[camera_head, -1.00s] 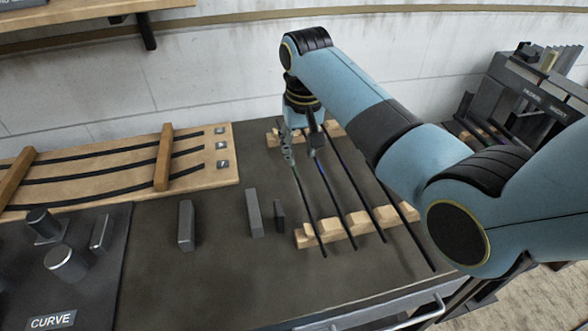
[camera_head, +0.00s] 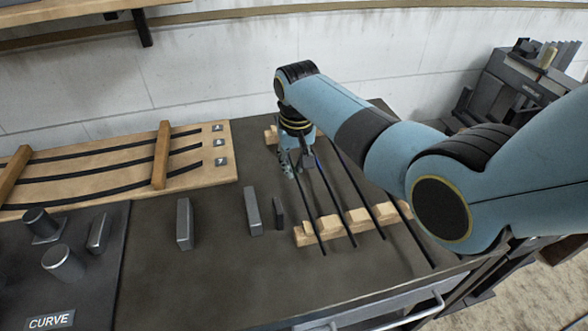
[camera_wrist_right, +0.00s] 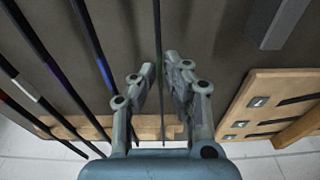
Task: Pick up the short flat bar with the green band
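Several thin dark bars lie side by side across two wooden rests. The leftmost bar (camera_head: 312,215) in the head view is the one my right gripper (camera_head: 296,172) is at; it also shows in the right wrist view (camera_wrist_right: 157,25). Its green band is not clear now. In the right wrist view, my right gripper (camera_wrist_right: 160,72) has its fingers on either side of this bar, with a narrow gap; contact cannot be told. The neighbouring bar (camera_head: 335,195) has a blue band. My left gripper is not in view.
The near wooden rest (camera_head: 345,226) carries the bars. Upright grey blocks (camera_head: 184,224) stand left of it. A wooden board (camera_head: 100,170) with curved dark strips lies further left, beside a dark CURVE panel (camera_head: 85,290). A dark rack (camera_head: 510,90) stands right.

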